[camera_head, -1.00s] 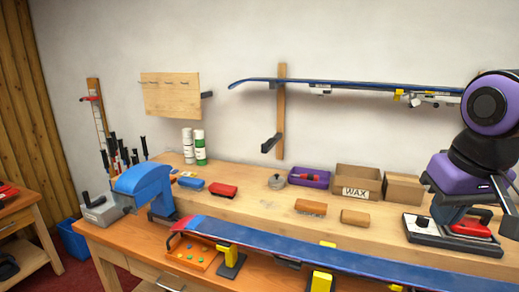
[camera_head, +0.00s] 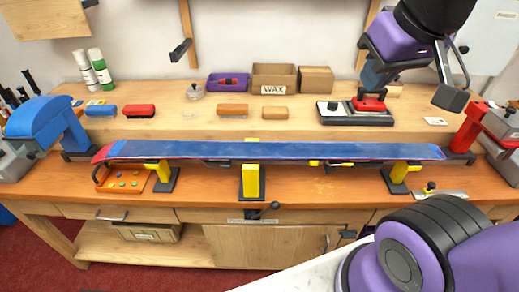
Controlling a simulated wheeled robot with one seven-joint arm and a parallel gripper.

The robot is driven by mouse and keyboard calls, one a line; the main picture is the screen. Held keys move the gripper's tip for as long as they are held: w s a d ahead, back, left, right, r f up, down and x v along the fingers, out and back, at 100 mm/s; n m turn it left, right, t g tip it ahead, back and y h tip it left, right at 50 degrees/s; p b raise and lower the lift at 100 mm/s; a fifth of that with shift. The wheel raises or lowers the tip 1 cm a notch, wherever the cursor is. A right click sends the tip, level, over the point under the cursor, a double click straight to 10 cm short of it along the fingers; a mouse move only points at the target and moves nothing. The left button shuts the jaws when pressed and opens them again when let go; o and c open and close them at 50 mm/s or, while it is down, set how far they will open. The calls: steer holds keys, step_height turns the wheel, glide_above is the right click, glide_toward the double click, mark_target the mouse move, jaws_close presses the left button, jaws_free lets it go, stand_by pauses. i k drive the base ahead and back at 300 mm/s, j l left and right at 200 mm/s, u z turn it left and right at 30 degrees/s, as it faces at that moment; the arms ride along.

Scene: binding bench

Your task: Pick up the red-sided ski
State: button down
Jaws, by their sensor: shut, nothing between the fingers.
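A long ski (camera_head: 300,150) lies level across the bench. Its broad upper face is blue, with red at the left tip and thin red along the edge. It rests on yellow-topped supports; the middle one (camera_head: 251,182) shows clearly. Its left end is beside a blue vise (camera_head: 42,122) and its right end is beside a red vise (camera_head: 480,128). My gripper (camera_head: 450,97) is at the upper right, above the back of the bench and apart from the ski. It is shut and empty; part of it is hard to make out.
An iron with a red handle (camera_head: 369,104) stands on a pad below my gripper. Behind the ski are brushes, a purple tray (camera_head: 213,83), a WAX box (camera_head: 275,78) and white-green bottles (camera_head: 100,68). An orange tray (camera_head: 107,184) lies under the ski's left end.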

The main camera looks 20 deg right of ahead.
mark_target(216, 151)
steer(key=j+z, duration=0.2)
steer(key=z, duration=0.2)
steer(key=i+j+z, duration=0.1)
steer(key=j+z, duration=0.15)
steer(key=z, duration=0.15)
steer(key=j+z, duration=0.2)
steer(key=z, duration=0.2)
